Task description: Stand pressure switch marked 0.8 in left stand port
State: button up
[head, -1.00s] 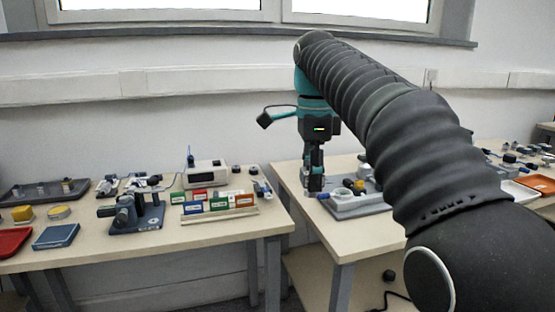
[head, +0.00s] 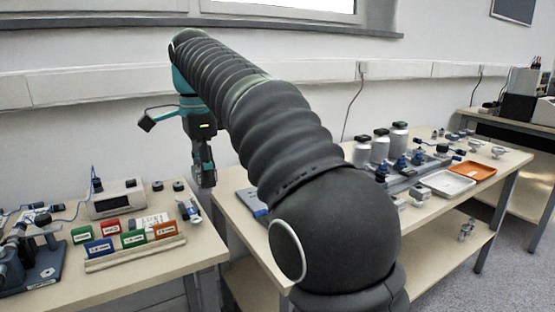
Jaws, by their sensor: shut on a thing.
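My gripper (head: 205,180) hangs pointing down at the left end of the right-hand table, near the gap between the two tables. It is shut on a small grey thing that shows only partly at its fingertips. I cannot read any mark on it or tell if it is the switch marked 0.8. A grey plate with blue (head: 249,199) lies on the table just right of the gripper, mostly hidden behind my arm. I cannot make out the left stand port. Several blue-topped fittings (head: 400,166) stand in a row on a long grey base farther right.
The left table holds a white meter (head: 115,199), several coloured label blocks (head: 135,239) and a dark clamp stand (head: 35,268). On the right table are several grey bottles (head: 381,146), a white tray (head: 446,183) and an orange tray (head: 472,169). My arm hides the right table's middle.

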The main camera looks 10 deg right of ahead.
jog(key=shift+w+d+f, duration=0.9)
jog(key=shift+w+d, duration=0.1)
jog(key=shift+d, duration=1.9)
jog(key=shift+w+d+f, duration=0.85)
jog(key=shift+w+d, duration=0.15)
jog(key=shift+d, duration=1.9)
jog(key=shift+w+d+f, duration=0.9)
jog(key=shift+w+d, duration=0.1)
jog(key=shift+d, duration=1.9)
notch_tip(320, 180, down, 3)
jog(key=b, duration=0.2)
jog(key=shift+r+b, duration=0.1)
jog(key=shift+b, duration=0.3)
jog(key=shift+f, duration=0.65)
jog(key=shift+f+b, duration=0.3)
jog(key=o, duration=1.4)
